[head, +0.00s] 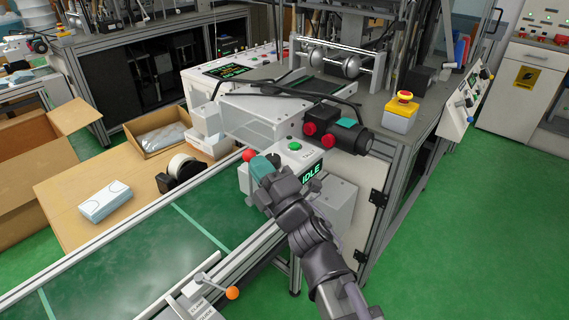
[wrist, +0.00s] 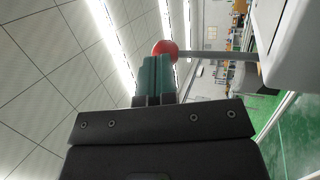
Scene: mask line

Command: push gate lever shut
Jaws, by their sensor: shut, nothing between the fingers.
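A lever with a red ball knob (head: 249,155) stands beside the white control box (head: 297,153) at the edge of the green belt. The lever's base is hidden behind my gripper in the head view.
The control box has a green button and a display reading IDLE. The green belt (head: 150,262) runs to the lower left. A clamp with an orange knob (head: 232,292) is at its front rail. A tape roll (head: 183,167) and a mask box (head: 105,201) lie beyond the belt.

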